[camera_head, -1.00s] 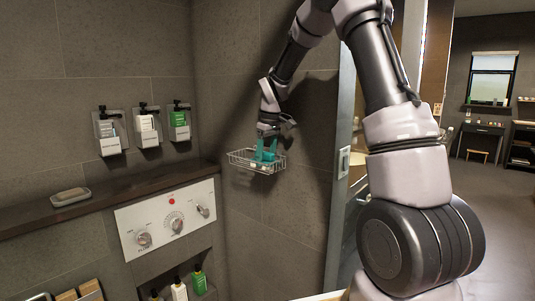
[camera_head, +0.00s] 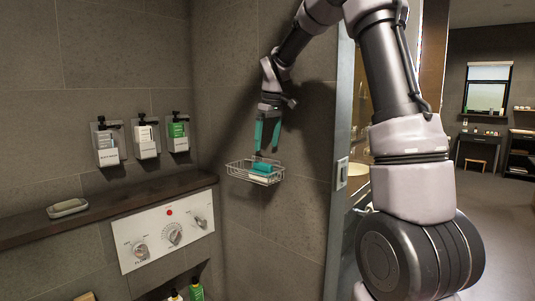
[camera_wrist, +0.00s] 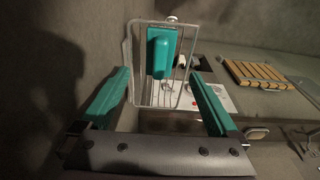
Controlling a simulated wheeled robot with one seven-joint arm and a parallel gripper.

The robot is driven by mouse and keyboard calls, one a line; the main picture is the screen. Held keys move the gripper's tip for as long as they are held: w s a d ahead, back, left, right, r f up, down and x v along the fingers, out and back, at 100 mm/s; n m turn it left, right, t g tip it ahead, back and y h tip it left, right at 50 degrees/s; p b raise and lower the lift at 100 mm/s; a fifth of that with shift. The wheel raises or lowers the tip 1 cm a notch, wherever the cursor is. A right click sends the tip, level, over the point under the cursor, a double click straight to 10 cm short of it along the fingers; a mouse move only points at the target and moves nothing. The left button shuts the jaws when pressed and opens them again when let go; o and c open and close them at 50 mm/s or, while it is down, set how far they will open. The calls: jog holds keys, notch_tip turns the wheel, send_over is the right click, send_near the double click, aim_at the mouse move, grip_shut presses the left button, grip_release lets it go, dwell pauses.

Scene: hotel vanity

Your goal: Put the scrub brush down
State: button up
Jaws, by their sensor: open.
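The scrub brush (camera_head: 262,169), teal on top with a pale underside, lies in the wire basket (camera_head: 240,175) on the corner wall. My gripper (camera_head: 267,150) is above the basket, its two teal fingers spread and pointing down, with nothing between them. In the wrist view the brush (camera_wrist: 158,53) lies in the basket (camera_wrist: 131,60), beyond the open fingertips of my gripper (camera_wrist: 160,76) and apart from them.
A dark ledge (camera_head: 120,205) with a soap dish (camera_head: 68,208) runs along the left wall. Wall dispensers (camera_head: 145,140) hang above it, and a control panel (camera_head: 165,236) is below. A wall edge with a switch (camera_head: 342,172) stands right of the basket. A slatted wooden item (camera_wrist: 258,75) shows in the wrist view.

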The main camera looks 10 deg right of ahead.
jog(key=s+d+r+m+t, duration=0.1)
jog(key=s+r+m, duration=0.25)
jog(key=s, duration=0.35)
jog(key=s+d+r+m+t, duration=0.2)
jog(key=s+r, duration=0.3)
jog(key=s, duration=0.3)
jog(key=s+f+m+t, duration=0.1)
jog(key=s+m, duration=0.2)
jog(key=s, duration=0.4)
jog(key=s+d+f+m+t+y, duration=0.1)
jog(key=s+m, duration=0.2)
jog(key=s, duration=0.3)
jog(key=shift+s+d+t, duration=0.3)
jog(key=shift+s+t, duration=0.05)
jog(key=shift+t, duration=0.05)
